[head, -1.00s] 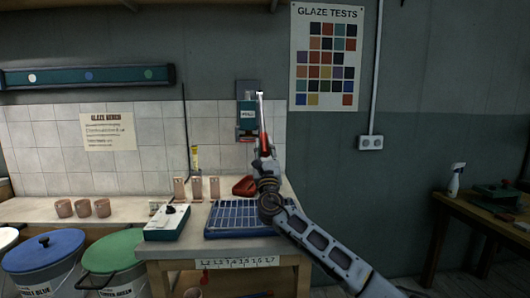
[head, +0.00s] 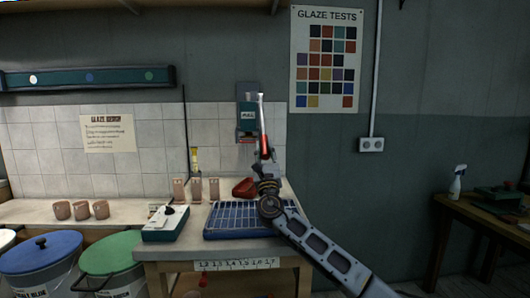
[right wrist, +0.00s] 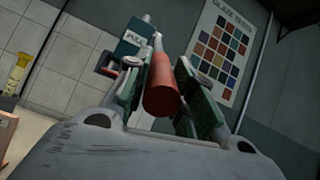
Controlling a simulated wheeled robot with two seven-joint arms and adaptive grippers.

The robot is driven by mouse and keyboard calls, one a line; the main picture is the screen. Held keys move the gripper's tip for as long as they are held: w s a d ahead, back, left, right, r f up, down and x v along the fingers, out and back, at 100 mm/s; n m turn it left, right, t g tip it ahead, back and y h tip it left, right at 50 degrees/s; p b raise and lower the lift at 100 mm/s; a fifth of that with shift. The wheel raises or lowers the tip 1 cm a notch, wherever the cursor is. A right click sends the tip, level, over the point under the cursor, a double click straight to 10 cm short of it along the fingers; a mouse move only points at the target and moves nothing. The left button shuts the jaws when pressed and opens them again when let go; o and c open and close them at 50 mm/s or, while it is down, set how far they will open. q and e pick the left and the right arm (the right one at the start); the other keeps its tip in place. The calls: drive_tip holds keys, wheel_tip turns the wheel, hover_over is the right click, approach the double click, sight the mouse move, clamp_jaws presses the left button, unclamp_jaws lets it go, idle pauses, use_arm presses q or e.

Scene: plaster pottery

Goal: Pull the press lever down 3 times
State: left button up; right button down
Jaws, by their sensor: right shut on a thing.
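The press lever (head: 262,118) is a pale metal rod with a red grip at its lower end, standing almost upright in front of a teal wall unit (head: 247,112). In the right wrist view the red grip (right wrist: 162,88) lies between the green-padded fingers, and the teal plate marked PULL (right wrist: 132,40) shows behind it. My right gripper (head: 264,155) is shut on the red grip; it also shows in the right wrist view (right wrist: 160,100). My left gripper is not in view.
Below the lever, a bench holds a blue grid tray (head: 240,233), a red object (head: 245,187), several upright tiles and a teal box with a dial (head: 165,222). Lidded buckets (head: 110,252) stand at the left.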

drive_tip(key=c, duration=1.2)
unclamp_jaws()
drive_tip(key=shift+a+f, duration=0.1)
drive_tip(key=shift+f, duration=0.15)
drive_tip(key=shift+o, duration=0.2)
drive_tip(key=shift+s+f, duration=0.15)
drive_tip(key=shift+s, duration=0.15)
drive_tip(key=v, duration=1.1)
drive_tip(key=shift+s, duration=0.1)
drive_tip(key=shift+c, duration=0.5)
